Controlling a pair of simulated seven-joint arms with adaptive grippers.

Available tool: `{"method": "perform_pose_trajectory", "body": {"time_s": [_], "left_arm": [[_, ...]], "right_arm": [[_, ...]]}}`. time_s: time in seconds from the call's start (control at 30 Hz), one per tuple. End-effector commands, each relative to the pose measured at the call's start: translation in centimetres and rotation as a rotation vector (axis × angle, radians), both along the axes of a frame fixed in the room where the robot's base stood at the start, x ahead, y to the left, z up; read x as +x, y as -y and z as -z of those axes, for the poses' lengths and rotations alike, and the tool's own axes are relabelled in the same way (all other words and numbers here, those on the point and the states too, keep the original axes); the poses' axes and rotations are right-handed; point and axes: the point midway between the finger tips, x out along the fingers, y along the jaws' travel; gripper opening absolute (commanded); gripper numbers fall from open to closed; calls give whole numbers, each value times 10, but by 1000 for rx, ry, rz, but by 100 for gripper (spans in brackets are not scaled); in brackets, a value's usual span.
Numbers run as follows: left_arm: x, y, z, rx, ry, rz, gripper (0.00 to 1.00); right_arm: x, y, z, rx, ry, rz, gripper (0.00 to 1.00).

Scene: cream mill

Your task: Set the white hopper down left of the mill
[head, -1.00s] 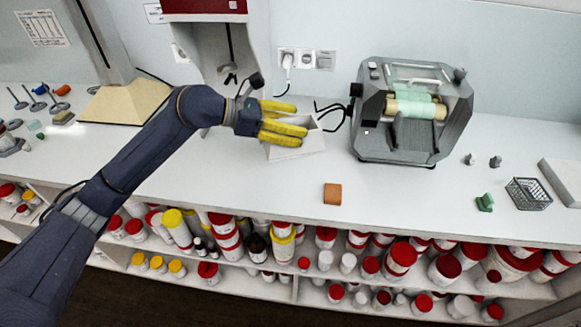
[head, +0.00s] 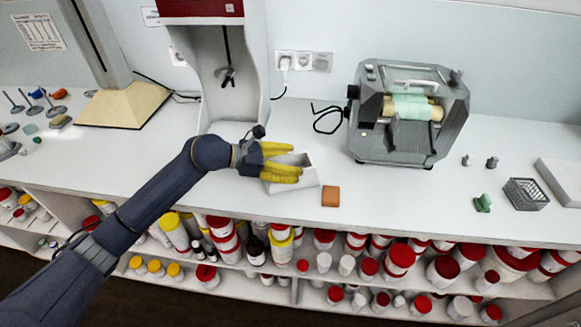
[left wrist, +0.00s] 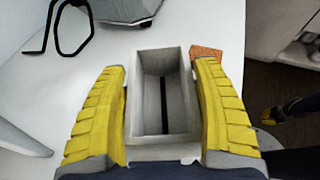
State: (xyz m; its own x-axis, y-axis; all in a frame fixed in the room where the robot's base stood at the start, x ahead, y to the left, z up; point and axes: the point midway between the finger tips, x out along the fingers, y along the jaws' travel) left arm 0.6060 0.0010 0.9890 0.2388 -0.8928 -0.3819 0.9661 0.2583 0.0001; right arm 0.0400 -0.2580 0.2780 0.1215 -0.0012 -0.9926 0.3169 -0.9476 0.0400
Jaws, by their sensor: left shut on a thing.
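The white hopper (head: 303,179) is an open, box-shaped trough, left of and in front of the grey mill (head: 440,130) with its green rollers. My left gripper (head: 296,166) is shut on the hopper. In the left wrist view, its yellow fingers (left wrist: 163,100) lie along both sides of the hopper (left wrist: 152,70), whose open top faces the camera. The hopper is low over the bench; I cannot tell if it touches. A yellow finger of what looks like my right gripper (left wrist: 272,115) shows at the right edge of the left wrist view.
An orange-brown block (head: 331,196) lies just right of the hopper, near the front edge of the bench (head: 390,200). A tall grey stand with a red top (head: 218,80) is behind my left gripper. A green piece (head: 482,203) and a wire basket (head: 525,194) lie at right.

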Motion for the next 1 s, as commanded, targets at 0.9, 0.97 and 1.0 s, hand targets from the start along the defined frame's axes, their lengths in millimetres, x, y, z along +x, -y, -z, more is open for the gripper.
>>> {"method": "perform_pose_trajectory", "body": {"time_s": [0.9, 0.97, 1.0], "left_arm": [[0, 0, 20, 0, 0, 1, 91], [0, 0, 20, 0, 0, 0, 91], [0, 0, 19, 0, 0, 0, 91]], "right_arm": [[2, 0, 0, 1, 2, 1, 0], [2, 0, 0, 1, 2, 1, 0], [2, -1, 0, 1, 2, 1, 0]]}}
